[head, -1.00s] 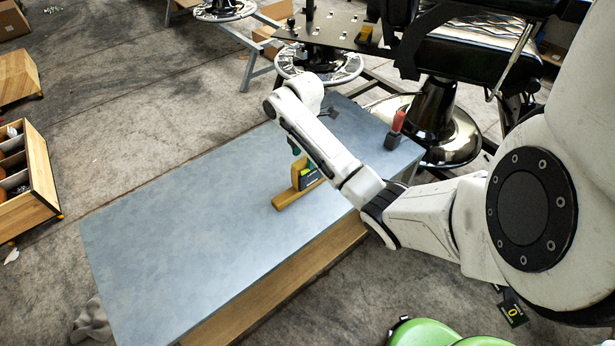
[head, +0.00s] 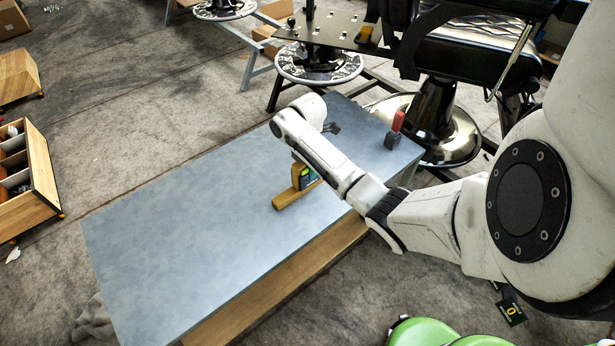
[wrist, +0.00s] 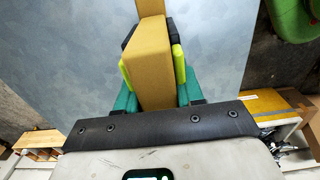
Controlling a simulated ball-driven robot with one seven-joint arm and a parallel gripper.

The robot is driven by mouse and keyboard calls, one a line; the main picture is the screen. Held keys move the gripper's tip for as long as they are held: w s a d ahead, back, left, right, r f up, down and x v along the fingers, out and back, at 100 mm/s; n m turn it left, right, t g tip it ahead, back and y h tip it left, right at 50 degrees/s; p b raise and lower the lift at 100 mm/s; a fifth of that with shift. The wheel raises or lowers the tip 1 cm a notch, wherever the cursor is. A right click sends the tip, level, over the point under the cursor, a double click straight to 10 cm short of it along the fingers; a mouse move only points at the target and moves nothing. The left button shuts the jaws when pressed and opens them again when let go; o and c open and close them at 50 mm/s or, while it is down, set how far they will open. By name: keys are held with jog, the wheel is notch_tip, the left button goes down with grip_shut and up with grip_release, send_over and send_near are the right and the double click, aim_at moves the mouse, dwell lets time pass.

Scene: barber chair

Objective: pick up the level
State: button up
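The level appears to be the mustard-brown piece (head: 287,200) standing on the grey tabletop, with a low bar at its front and a raised part behind. In the wrist view its long brown face (wrist: 152,62) runs up from between my fingers. My gripper (head: 305,178) is down at the raised part, one finger on each side. In the wrist view the teal fingers with lime pads (wrist: 153,68) flank the brown piece closely. The piece hides the inner pad faces, so I cannot tell whether they touch it.
The grey table (head: 190,235) is mostly clear to the left. A dark block with a red part (head: 395,133) stands at its far right corner. Beyond are a black barber chair (head: 470,60) and a dark bench (head: 335,32). A wooden organiser (head: 35,170) stands at left.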

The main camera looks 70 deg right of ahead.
grip_shut()
jog(key=shift+r, duration=0.1)
